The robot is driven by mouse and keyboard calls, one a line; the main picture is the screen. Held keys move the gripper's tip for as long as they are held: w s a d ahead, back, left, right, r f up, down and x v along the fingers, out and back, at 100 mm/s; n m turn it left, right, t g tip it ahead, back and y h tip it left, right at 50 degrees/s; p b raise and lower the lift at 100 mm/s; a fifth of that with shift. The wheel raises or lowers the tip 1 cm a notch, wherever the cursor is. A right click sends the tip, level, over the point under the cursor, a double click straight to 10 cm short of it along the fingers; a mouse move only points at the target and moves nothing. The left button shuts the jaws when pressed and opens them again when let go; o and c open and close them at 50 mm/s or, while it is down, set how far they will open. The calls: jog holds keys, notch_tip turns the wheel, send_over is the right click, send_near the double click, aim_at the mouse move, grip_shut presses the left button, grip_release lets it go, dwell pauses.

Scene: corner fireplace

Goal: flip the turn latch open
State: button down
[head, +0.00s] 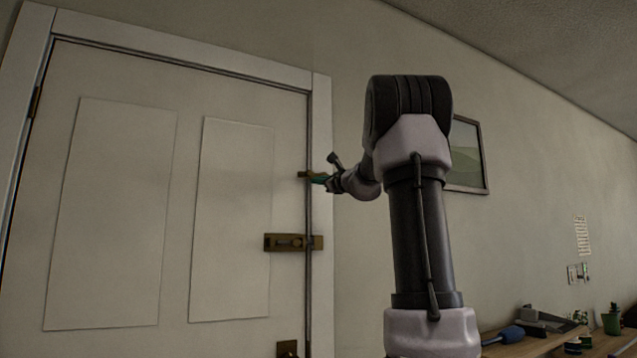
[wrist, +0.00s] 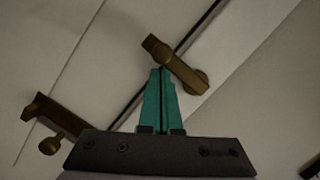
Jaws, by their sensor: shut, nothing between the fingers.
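The turn latch (wrist: 181,66) is a short brass bar with a round pivot end on the frame side. In the wrist view it lies across the dark gap between door and frame. In the head view the latch (head: 304,174) shows as a small brass piece at the door's right edge, its pivot end hidden behind my gripper. My gripper (wrist: 161,70) has green fingers, shut and empty. The tips are right beside the bar, on its lower side in the wrist view; I cannot tell whether they touch. The white door (head: 186,220) appears shut.
A brass slide bolt (head: 293,242) is mounted lower on the door edge; it also shows in the wrist view (wrist: 62,117). A brass fitting (head: 287,348) is at the bottom. A picture (head: 467,155) hangs right of my arm. A cluttered wooden surface (head: 497,350) is lower right.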

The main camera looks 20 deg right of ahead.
jog(key=shift+a+r+m, duration=0.15)
jog(key=shift+r+m, duration=0.25)
jog(key=shift+m, duration=0.4)
jog(key=d+r+m+h, duration=0.3)
jog(key=r+m+h, duration=0.2)
jog(key=m, duration=1)
jog(key=shift+d+r+m+h, duration=0.2)
jog(key=shift+r+m+h, duration=0.2)
jog(key=shift+r, duration=0.9)
